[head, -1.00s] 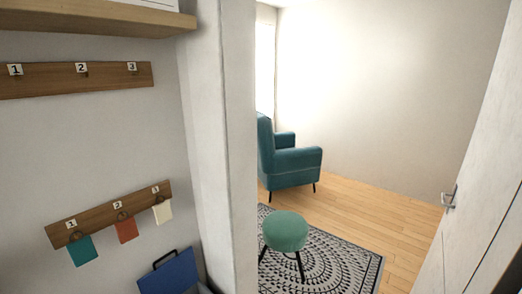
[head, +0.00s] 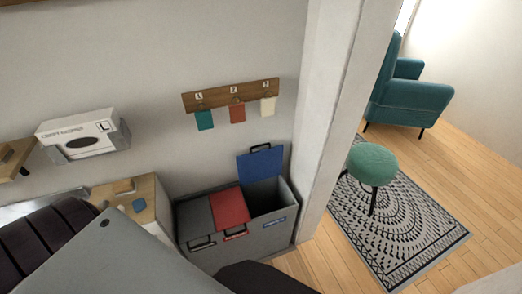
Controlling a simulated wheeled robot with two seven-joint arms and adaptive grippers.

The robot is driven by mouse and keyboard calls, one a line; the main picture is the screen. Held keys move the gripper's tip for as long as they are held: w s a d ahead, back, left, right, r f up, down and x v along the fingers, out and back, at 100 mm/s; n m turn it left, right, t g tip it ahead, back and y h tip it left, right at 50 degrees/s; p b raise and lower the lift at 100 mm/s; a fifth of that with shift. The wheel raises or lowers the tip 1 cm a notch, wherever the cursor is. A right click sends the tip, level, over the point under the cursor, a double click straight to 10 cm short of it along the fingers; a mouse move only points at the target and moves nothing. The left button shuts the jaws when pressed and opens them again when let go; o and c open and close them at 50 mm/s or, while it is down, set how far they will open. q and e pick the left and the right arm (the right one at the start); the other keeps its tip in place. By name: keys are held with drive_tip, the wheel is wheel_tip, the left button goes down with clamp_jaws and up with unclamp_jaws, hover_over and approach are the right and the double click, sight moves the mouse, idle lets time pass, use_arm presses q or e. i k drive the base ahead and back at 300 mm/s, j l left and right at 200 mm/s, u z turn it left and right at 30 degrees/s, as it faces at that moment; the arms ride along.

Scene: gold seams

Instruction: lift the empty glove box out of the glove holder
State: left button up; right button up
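A white glove box (head: 62,138) with printed text, a letter L and a dark oval opening is on the wall at the left of the head view. The opening looks dark, and I cannot tell from here what is inside. Neither of my grippers shows in the view, so nothing is seen touching the box.
Below stands a grey bin unit (head: 262,232) with a red lid (head: 230,208) and a raised blue lid (head: 260,162). A wooden-topped cabinet (head: 150,188) is left of it. A hook rail (head: 222,96) hangs above. A green stool (head: 372,163) stands on a patterned rug (head: 425,230) beyond the wall edge.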

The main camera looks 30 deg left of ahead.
sight(77, 136)
drive_tip(key=u, duration=2.4)
